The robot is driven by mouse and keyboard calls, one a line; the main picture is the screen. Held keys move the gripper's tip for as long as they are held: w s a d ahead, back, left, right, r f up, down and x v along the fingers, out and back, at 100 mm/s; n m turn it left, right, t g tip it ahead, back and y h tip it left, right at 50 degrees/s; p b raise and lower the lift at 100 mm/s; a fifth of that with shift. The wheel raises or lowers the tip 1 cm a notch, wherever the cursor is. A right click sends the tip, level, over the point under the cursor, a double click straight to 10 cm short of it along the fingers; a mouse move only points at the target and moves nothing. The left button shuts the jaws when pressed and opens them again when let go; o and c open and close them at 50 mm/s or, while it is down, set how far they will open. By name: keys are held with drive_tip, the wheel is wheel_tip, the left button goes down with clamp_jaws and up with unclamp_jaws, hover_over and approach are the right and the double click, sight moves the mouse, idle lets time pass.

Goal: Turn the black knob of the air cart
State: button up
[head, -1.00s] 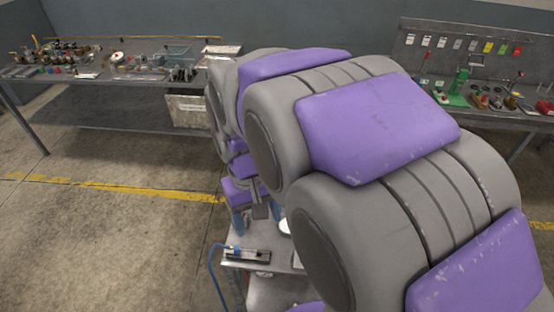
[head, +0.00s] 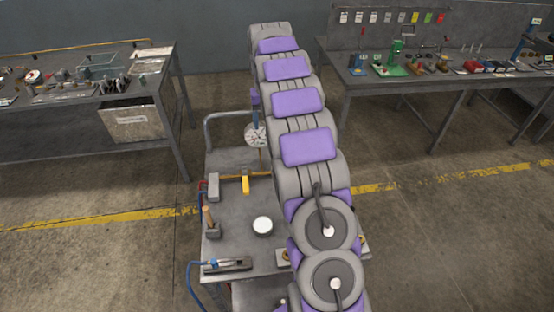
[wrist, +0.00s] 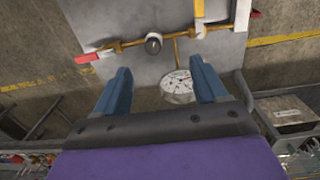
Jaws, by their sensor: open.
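The air cart (head: 225,257) is a grey metal cart below my arm. My gripper (wrist: 160,64) is open and empty, its two blue fingers spread apart. In the picture, the knob lies between and slightly beyond the fingertips; I cannot tell the height gap. A blue part of the gripper shows by the white gauge in the head view (head: 255,98).
The white dial gauge (wrist: 178,87) is below the knob in the wrist view. A red handle (wrist: 88,58) is left of it and a yellow handle (wrist: 199,10) upper right. Cluttered benches stand left (head: 150,92) and right (head: 345,84). Open floor lies left of the cart.

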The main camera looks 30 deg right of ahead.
drive_tip(key=w+d+f, duration=0.3)
drive_tip(key=d+f, duration=0.2)
drive_tip(key=shift+m, duration=0.3)
drive_tip(key=f+b, duration=0.2)
drive_tip(key=f, duration=0.6)
drive_tip(key=f+b, duration=0.2)
drive_tip(key=f, duration=0.7)
drive_tip(key=shift+s+d, duration=0.1)
drive_tip(key=shift+s, duration=0.1)
drive_tip(key=c, duration=1.1)
drive_tip(key=shift+o, duration=0.2)
drive_tip(key=shift+w+r+m+p, duration=0.1)
drive_tip(key=shift+r+m+p, duration=0.2)
drive_tip(key=shift+m+p, duration=0.65)
drive_tip(key=shift+f+m+p, duration=0.1)
drive_tip(key=shift+m+p, duration=0.6)
drive_tip(key=shift+m, duration=0.15)
drive_tip(key=shift+f+m, duration=0.2)
drive_tip(key=shift+m, duration=0.3)
